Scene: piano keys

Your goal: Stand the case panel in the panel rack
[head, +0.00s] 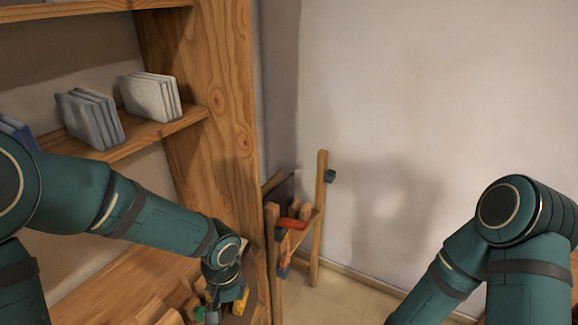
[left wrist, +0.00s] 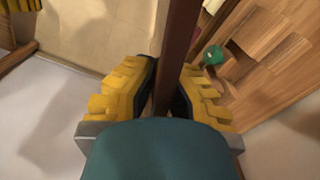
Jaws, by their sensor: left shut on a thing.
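My left gripper (head: 222,300) is low beside the end of the wooden shelf unit in the head view. In the left wrist view its yellow ribbed fingers (left wrist: 166,90) are shut on a thin dark brown panel (left wrist: 177,35), seen edge-on and running up out of the picture. I take this to be the case panel; I cannot make it out clearly in the head view. A wooden upright stand (head: 318,222), probably the panel rack, is on the floor right of the gripper, by the wall. A dark flat piece shows between its posts. My right gripper is out of view.
The shelf unit (head: 222,95) holds grey slabs (head: 90,118) and pale slabs (head: 150,97). Wooden pieces (head: 165,312) lie on a lower surface near the left gripper. A small green object (left wrist: 213,55) lies close by. Floor (head: 345,300) right of the stand is clear.

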